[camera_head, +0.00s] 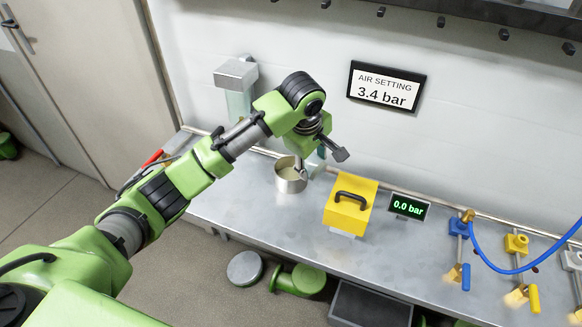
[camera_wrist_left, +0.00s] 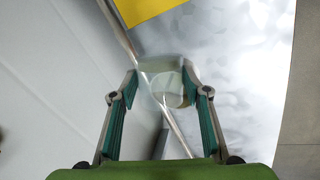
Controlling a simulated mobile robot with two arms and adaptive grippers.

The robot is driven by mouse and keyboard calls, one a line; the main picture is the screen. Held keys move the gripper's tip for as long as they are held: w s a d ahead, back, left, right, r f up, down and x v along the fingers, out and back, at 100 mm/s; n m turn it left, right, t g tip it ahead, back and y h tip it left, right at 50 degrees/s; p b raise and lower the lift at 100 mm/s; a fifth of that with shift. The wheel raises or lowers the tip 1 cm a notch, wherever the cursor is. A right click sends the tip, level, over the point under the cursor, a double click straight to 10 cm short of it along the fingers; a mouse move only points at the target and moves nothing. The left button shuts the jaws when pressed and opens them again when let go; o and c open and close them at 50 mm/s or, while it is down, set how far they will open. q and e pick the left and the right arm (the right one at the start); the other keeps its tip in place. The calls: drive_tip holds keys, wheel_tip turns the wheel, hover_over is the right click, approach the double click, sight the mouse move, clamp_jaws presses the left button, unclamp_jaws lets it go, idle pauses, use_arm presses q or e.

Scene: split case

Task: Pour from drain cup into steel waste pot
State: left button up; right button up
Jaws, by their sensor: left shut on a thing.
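The steel waste pot (camera_head: 290,181) stands upright on the metal bench, left of the yellow box. My left gripper (camera_head: 306,168) is low beside the pot's right rim, partly overlapping it in the head view. In the left wrist view, my left gripper (camera_wrist_left: 165,88) is shut on the drain cup (camera_wrist_left: 160,68), a clear, see-through vessel between its two fingers. In the head view the cup shows only faintly by the fingers, and its tilt and contents cannot be told. My right gripper is not in view.
A yellow box (camera_head: 350,212) with a black handle stands right of the pot, with a display (camera_head: 408,207) reading 0.0 bar beside it. A rail (camera_head: 400,188) runs along the bench's back. Blue and yellow valves (camera_head: 459,227) and a blue hose are at right.

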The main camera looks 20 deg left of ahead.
use_arm(q)
drive_tip(key=shift+w+a+r+h, duration=0.1)
drive_tip(key=shift+w+a+h, duration=0.05)
drive_tip(key=shift+a+h, duration=0.2)
drive_tip(key=shift+w+a+r+h, duration=0.1)
drive_tip(key=shift+a+h, duration=0.15)
drive_tip(key=shift+a, duration=0.15)
drive_tip(key=shift+w+a+r+g+h, duration=0.1)
drive_tip(key=shift+a+r+g+h, duration=0.05)
drive_tip(key=shift+g+h, duration=0.15)
drive_tip(key=shift+a+r, duration=0.1)
